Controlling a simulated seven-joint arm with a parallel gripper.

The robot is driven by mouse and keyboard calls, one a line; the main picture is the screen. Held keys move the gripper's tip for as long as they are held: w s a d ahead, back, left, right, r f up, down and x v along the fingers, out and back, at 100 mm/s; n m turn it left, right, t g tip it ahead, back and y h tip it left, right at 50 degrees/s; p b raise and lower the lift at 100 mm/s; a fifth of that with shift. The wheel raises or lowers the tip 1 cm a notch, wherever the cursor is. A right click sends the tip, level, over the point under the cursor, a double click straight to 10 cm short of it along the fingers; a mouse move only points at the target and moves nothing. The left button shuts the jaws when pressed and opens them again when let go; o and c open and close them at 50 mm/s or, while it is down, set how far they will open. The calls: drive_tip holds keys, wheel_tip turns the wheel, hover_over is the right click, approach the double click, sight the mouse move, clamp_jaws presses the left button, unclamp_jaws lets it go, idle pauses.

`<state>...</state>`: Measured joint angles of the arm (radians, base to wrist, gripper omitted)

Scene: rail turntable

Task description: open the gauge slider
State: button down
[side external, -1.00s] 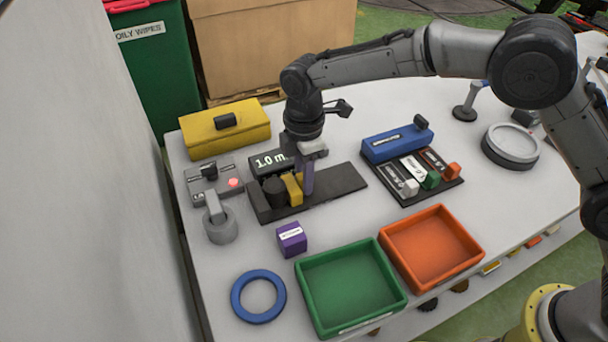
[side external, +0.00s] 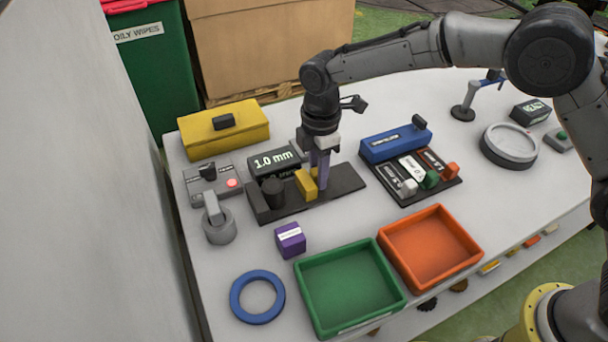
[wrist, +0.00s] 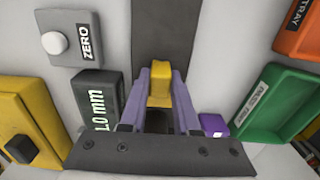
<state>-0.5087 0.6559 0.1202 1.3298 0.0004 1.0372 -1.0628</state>
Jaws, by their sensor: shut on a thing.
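The gauge has a dark flat rail (side external: 348,181) with a fixed black post (side external: 272,192) at its left end. The yellow slider (side external: 306,186) sits on the rail, apart from the post with a clear gap. My gripper (side external: 321,184) points down over the rail, shut on the yellow slider. In the wrist view the yellow slider (wrist: 159,84) shows between my two purple fingers (wrist: 160,100). The gauge display (side external: 275,161) behind the rail reads 1.0 mm. The fingers hide part of the slider.
A blue box (side external: 396,144) and a rack of small coloured pieces stand right of the rail. A purple cube (side external: 290,240), a green tray (side external: 309,322) and an orange tray (side external: 391,258) lie in front. A grey ZERO box (wrist: 72,45) shows in the wrist view.

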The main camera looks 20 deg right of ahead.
sight(339, 179)
drive_tip(key=d, duration=0.5)
drive_tip(key=shift+d, duration=0.15)
drive_tip(key=c, duration=0.6)
unclamp_jaws()
drive_tip(key=shift+c, duration=0.2)
drive_tip(key=shift+r, duration=0.1)
drive_tip(key=shift+r, duration=0.25)
wheel_tip(339, 179, up, 13)
drive_tip(key=shift+r, duration=0.1)
